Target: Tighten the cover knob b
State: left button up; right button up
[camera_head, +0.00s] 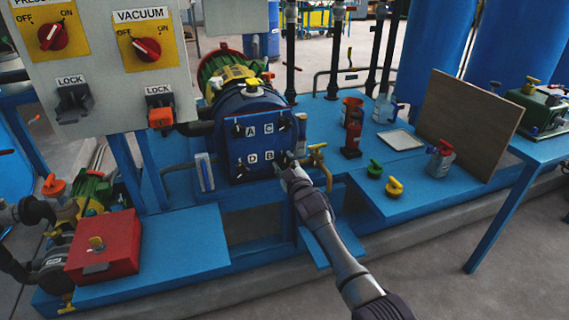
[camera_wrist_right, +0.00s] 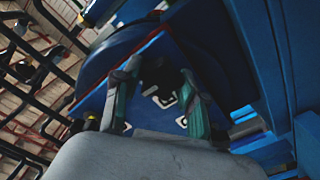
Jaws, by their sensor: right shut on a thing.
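The blue square cover (camera_head: 262,146) of the autoclave (camera_head: 245,102) carries the white letters A, C, D and B, with dark knobs at its corners. Cover knob b (camera_head: 281,157) is at the lower right corner beside the letter B, largely hidden by my right gripper (camera_head: 287,165). In the right wrist view, the two fingers of my right gripper (camera_wrist_right: 158,100) stand on either side of a dark knob (camera_wrist_right: 160,84) in front of the blue cover. The gripper is shut on this knob. My left gripper is not in view.
A brass valve (camera_head: 318,158) is close to the right of my gripper. A red bottle (camera_head: 352,138), a green-capped item (camera_head: 375,168) and a yellow-handled item (camera_head: 394,187) stand on the blue bench. A control panel (camera_head: 100,60) hangs at upper left. A brown board (camera_head: 466,122) leans at right.

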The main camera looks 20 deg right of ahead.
jog(key=shift+f, duration=0.15)
jog(key=o, duration=1.2)
jog(key=shift+c, duration=0.2)
jog(key=shift+s, duration=0.1)
jog(key=s, duration=1.2)
jog(key=shift+d, duration=0.2)
